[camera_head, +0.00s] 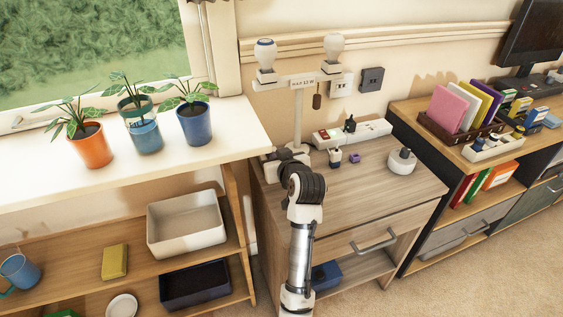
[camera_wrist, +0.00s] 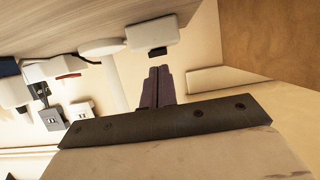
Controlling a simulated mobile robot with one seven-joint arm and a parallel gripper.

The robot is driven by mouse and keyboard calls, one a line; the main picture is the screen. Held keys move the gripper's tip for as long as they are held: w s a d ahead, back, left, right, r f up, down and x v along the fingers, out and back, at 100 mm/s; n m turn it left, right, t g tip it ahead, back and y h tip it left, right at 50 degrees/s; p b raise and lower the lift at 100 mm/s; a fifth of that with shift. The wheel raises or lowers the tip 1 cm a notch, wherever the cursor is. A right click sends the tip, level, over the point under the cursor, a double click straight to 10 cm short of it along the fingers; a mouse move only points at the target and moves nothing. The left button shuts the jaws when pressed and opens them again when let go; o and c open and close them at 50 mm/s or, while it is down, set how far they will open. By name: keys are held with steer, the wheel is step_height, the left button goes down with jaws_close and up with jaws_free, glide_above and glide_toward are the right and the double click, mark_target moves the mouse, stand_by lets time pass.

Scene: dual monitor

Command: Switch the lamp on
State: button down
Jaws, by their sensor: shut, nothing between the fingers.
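The lamp (camera_head: 297,115) is a white stand with two bulbs (camera_head: 265,55) on a crossbar marked MAX 12 W. A brown tag (camera_head: 317,101) hangs from the crossbar's right side. Its round base shows in the wrist view (camera_wrist: 100,47). Beside that base is a white box (camera_wrist: 152,36) with a small black part (camera_wrist: 157,51) that looks like a switch. My gripper (camera_wrist: 159,70) is shut and empty, its fingertips close to the black part; contact cannot be told. In the head view my arm hides most of this area. Whether the bulbs are lit is unclear.
A white power strip (camera_head: 352,133) with a black plug lies behind on the cabinet top (camera_head: 375,190). A round white device (camera_head: 402,161) stands right. Wall sockets (camera_head: 342,85) are behind. Potted plants (camera_head: 145,135) stand on the sill at left. The cabinet's front right is clear.

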steer(key=shift+w+a+f, duration=0.2)
steer(key=shift+w+f, duration=0.05)
steer(key=shift+w, duration=0.3)
steer(key=shift+s+f, duration=0.1)
steer(key=shift+f, duration=0.35)
steer(key=shift+r, duration=0.1)
steer(key=shift+r+p, duration=0.8)
steer(key=shift+s+d, duration=0.1)
steer(key=shift+s, duration=0.05)
